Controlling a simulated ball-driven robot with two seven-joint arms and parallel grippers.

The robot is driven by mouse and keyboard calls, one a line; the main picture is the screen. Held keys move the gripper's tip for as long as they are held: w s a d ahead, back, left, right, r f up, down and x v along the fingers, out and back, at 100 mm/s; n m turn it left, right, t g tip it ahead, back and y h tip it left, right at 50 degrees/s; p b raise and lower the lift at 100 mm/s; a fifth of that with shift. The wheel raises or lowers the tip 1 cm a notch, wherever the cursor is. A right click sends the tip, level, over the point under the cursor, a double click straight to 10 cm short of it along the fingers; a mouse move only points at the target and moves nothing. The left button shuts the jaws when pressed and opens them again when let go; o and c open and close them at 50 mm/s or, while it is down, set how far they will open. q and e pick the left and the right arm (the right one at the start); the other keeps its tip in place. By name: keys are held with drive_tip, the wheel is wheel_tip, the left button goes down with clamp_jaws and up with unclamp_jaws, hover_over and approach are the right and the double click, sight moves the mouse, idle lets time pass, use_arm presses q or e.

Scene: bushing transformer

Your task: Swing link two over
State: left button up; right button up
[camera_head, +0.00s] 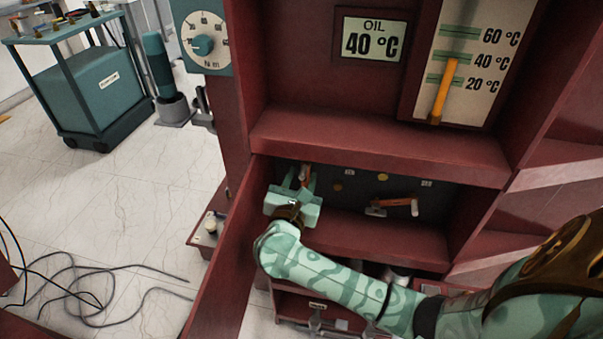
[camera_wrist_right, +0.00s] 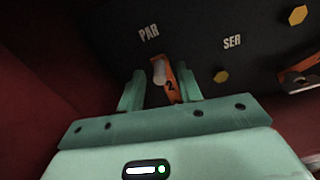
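Link two (camera_wrist_right: 171,88), an orange bar marked "2", stands near upright by the PAR label (camera_wrist_right: 148,32) on the dark panel in the right wrist view. A pale round part shows at its left side. In the head view link two (camera_head: 305,172) is a small orange piece at the recess's left end. My right gripper (camera_wrist_right: 160,88) has its fingers apart, one on each side of link two; the right finger looks close to it, and contact cannot be told. In the head view my right gripper (camera_head: 301,181) reaches into the recess. My left gripper is not in view.
Another orange link (camera_head: 400,203) lies nearly level at the right of the panel. Brass hex bolts (camera_wrist_right: 221,76) and the SER label (camera_wrist_right: 232,41) are right of link two. A red shelf (camera_head: 380,145) overhangs the recess; a red door (camera_head: 228,262) stands at its left.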

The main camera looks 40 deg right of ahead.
drive_tip(key=shift+x, duration=1.4)
